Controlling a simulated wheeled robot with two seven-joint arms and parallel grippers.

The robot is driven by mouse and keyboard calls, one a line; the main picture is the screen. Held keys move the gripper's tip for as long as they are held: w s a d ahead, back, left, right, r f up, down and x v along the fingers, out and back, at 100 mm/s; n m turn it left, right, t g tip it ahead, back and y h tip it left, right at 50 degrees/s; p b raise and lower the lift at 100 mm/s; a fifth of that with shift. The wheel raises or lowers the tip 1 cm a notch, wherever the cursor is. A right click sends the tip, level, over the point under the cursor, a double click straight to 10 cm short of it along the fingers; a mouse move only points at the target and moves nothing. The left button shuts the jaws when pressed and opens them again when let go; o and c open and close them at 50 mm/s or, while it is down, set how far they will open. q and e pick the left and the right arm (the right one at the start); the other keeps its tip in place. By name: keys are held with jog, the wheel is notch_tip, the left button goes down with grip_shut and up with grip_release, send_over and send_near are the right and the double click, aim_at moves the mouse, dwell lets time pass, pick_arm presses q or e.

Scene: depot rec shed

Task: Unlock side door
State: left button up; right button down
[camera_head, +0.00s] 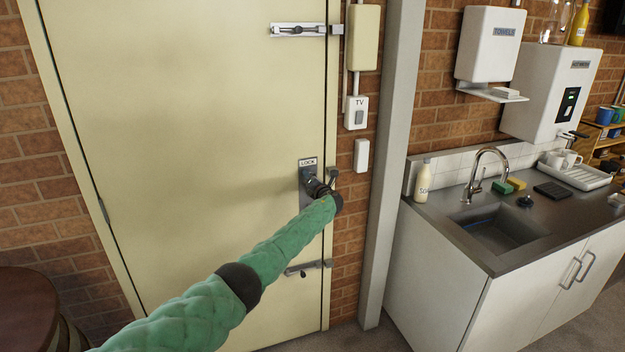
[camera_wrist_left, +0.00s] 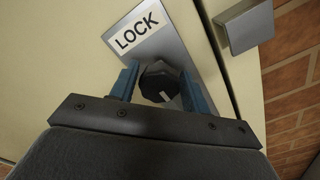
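The side door (camera_head: 190,120) is cream and stands closed in its frame. A metal plate with a LOCK label (camera_head: 308,162) is at its right edge; the label also shows in the left wrist view (camera_wrist_left: 138,32). A dark faceted lock knob (camera_wrist_left: 160,80) with a pale mark pointing down and slightly right sits on the plate. My left gripper (camera_head: 318,186) is at the knob, its blue fingers (camera_wrist_left: 160,84) on either side and seemingly touching it. In the head view the gripper hides the knob. A top bolt (camera_head: 303,30) and a low bolt (camera_head: 308,267) are on the door. My right gripper is out of view.
A metal block (camera_wrist_left: 245,25) sits just right of the lock plate. A grey post (camera_head: 390,160) stands right of the door, then a sink counter (camera_head: 440,225). A dark round-topped barrel (camera_head: 25,305) is at the lower left.

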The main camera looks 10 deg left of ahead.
pick_arm(q)
jog(key=shift+o, duration=0.8)
jog(key=shift+a+f, duration=0.1)
jog(key=shift+a, duration=0.05)
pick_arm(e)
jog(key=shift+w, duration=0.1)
pick_arm(q)
jog(key=b+v, duration=0.1)
jog(key=v, duration=0.6)
jog(key=shift+s+d+b, duration=0.2)
jog(key=shift+s+b, duration=0.05)
jog(key=shift+b, duration=0.05)
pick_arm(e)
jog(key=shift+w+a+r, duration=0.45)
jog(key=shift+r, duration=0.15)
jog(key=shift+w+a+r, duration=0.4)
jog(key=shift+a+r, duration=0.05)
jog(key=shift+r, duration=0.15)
